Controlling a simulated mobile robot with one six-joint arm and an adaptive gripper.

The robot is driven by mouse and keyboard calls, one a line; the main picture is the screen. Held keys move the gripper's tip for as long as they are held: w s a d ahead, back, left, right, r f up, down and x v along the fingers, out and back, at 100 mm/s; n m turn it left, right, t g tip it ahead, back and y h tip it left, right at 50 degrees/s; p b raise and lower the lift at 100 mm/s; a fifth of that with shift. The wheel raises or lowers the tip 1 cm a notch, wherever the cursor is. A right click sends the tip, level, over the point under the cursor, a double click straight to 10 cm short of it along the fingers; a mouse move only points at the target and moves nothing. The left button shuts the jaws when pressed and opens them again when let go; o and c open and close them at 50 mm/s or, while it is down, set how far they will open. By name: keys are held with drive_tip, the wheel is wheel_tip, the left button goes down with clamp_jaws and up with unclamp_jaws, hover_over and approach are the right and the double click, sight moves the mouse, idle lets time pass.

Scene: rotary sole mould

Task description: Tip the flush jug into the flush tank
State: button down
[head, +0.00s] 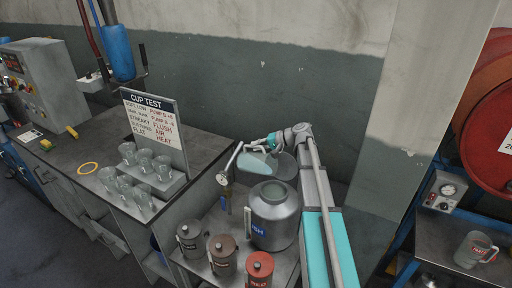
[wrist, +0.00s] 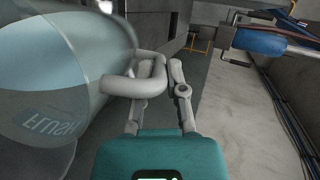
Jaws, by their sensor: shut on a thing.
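The flush jug (head: 257,163) is a clear jug with pale teal liquid, held tilted above the tank's left side in the head view. In the wrist view the jug (wrist: 55,75) fills the left, and its FLUSH lettering reads reversed. My gripper (head: 268,142) is shut on the jug's handle, and the wrist view shows my gripper (wrist: 160,80) at the handle loop. The flush tank (head: 275,210) is a grey metal vessel with a blue label, partly behind my arm. I cannot see a stream of liquid or the level inside the tank.
A gauge (head: 222,178) on a pipe stands left of the tank. A brown pot (head: 222,255) and a red pot (head: 259,268) stand in front. The CUP TEST board (head: 155,130) and several clear cups (head: 140,165) are on the left bench. Another jug (head: 474,250) stands far right.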

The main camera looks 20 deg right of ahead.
sight(262, 155)
drive_tip(key=shift+s+d+f+n+t+y+b, duration=0.3)
drive_tip(key=shift+s+d+f+t+y+b, duration=0.45)
drive_tip(key=shift+b, duration=1.3)
drive_tip(key=shift+s+d+f+n+t+y+b, duration=0.3)
drive_tip(key=shift+s+d+f+t+y+b, duration=0.5)
drive_tip(key=shift+b, duration=1.25)
drive_tip(key=shift+s+d+r+n+t+y+b, duration=0.1)
drive_tip(key=shift+s+d+r+n+y+b, duration=0.15)
drive_tip(key=shift+s+b, duration=0.3)
drive_tip(key=shift+s+d+r+n+t+y+b, duration=0.15)
drive_tip(key=shift+s+d+r+y+b, duration=0.1)
drive_tip(key=shift+s+y+b, duration=0.25)
drive_tip(key=shift+s+d+r+n+y+b, duration=0.15)
drive_tip(key=shift+s+d+n+y+b, duration=0.1)
drive_tip(key=shift+s+b, duration=0.25)
idle(1.0)
